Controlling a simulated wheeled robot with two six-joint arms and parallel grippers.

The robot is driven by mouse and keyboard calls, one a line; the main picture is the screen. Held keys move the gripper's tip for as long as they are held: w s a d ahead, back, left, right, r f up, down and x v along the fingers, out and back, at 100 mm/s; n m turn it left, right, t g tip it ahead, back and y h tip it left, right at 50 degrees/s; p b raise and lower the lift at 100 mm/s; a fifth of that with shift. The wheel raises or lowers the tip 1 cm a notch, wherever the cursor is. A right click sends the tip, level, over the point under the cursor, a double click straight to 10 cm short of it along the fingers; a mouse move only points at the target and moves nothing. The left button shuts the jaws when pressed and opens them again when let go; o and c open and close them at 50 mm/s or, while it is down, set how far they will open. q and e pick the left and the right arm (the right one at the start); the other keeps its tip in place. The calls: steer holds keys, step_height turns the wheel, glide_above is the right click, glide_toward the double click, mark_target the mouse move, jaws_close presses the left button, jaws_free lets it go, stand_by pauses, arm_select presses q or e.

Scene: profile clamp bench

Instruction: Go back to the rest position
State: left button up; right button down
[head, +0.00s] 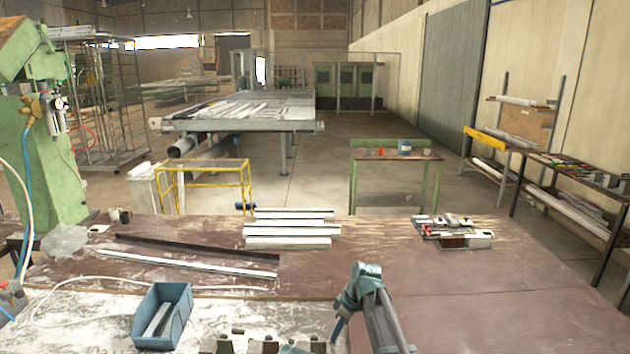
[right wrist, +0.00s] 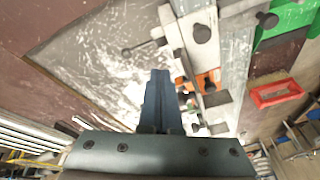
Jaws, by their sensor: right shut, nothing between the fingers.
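My right arm reaches up over the front edge of the workbench in the head view, with my right gripper (head: 338,328) angled down to the left. In the right wrist view the dark blue fingers of my right gripper (right wrist: 158,82) are together with nothing between them. They are over the bench, beside a light metal profile with clamps (right wrist: 205,30). I see no contact between the fingers and these parts.
A blue bin (head: 163,318) with metal pieces stands at the front left. White profiles (head: 290,242) lie at the back middle, small tools (head: 455,232) at the back right. The right side of the brown bench (head: 490,300) is clear.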

steer(key=s+d+m+h, duration=0.1)
steer(key=s+d+m, duration=0.3)
steer(key=s, duration=0.4)
steer(key=s+d+f+m+h, duration=0.1)
steer(key=s+d+m, duration=0.25)
steer(key=s, duration=0.35)
steer(key=s+d+m+h, duration=0.25)
steer(key=s+m, duration=0.25)
steer(key=s, duration=0.3)
steer(key=s+a+f+n+b, duration=0.2)
steer(key=a, duration=0.3)
steer(key=s+a+f+n+b, duration=0.2)
steer(key=a+f+b, duration=0.1)
steer(key=a, duration=0.2)
steer(key=shift+s+g, duration=0.4)
